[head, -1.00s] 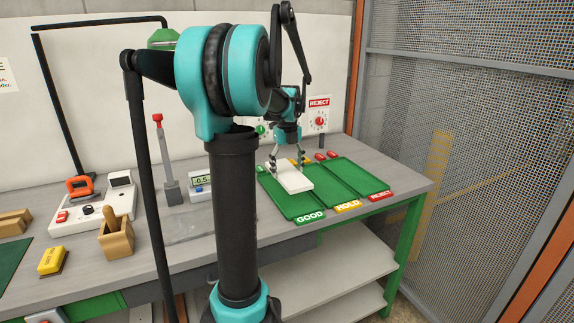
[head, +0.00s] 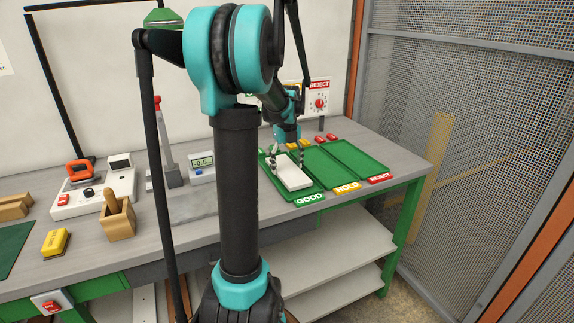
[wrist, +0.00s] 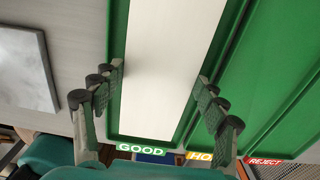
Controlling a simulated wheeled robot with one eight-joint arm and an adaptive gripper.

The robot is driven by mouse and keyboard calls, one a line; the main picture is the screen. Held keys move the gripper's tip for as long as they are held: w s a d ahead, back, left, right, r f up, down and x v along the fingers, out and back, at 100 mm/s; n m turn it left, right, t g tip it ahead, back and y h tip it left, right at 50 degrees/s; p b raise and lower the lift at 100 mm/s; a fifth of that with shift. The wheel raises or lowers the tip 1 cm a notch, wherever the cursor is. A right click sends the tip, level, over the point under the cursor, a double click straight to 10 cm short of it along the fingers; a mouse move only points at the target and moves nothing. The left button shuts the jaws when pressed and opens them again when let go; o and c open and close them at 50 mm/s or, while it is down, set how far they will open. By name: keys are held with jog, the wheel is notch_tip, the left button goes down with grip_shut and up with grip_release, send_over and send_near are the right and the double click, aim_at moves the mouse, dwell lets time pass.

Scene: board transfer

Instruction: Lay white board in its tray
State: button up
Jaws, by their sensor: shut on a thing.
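The white board (head: 291,173) is a flat rectangle lying lengthwise within the outline of the green GOOD tray (head: 316,187), the left of the trays. My gripper (head: 288,160) is shut on the board, one finger at each long side. In the wrist view the board (wrist: 165,45) runs between the fingers, with green tray floor and rim (wrist: 117,45) along both sides. I cannot tell whether the board's underside touches the tray floor. The board's far end is cut off in the wrist view.
The HOLD tray (head: 330,176) and REJECT tray (head: 362,165) lie empty to the right. Left of the GOOD tray are a small display (head: 202,167) and a grey plate (head: 195,205). The bench's right edge and a mesh fence (head: 480,150) bound that side.

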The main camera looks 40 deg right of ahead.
jog(key=shift+f, duration=0.35)
dwell(0.4)
jog(key=o, duration=1.5)
notch_tip(320, 180, up, 12)
